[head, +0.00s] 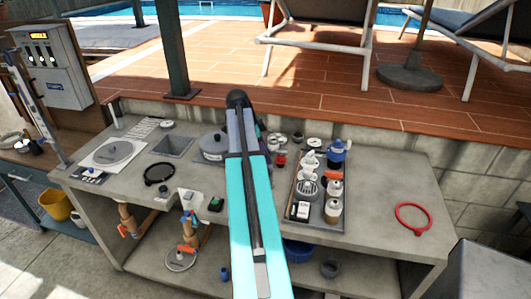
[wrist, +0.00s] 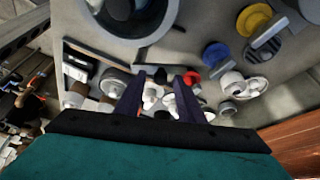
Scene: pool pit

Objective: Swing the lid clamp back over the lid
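A grey round housing (head: 211,147) with a raised top stands on the counter, partly hidden behind my arm. I cannot tell which part of it is the lid or the clamp. In the wrist view a large grey round rim (wrist: 118,58) with dark parts inside is cut off by the top edge; it may be the same housing. My gripper (wrist: 162,84) shows as two dark purple fingers, spread apart with no grasped object visible between them. It is over small white parts, below the grey rim in that view. In the head view my arm hides most of the gripper.
A grey tray (head: 333,218) of bottles and fittings is right of my arm. A red ring (head: 413,217) lies farther right, with bare counter around it. A black ring (head: 159,174) and a round cover on a white plate (head: 90,158) are left. A dark post (head: 175,60) stands behind.

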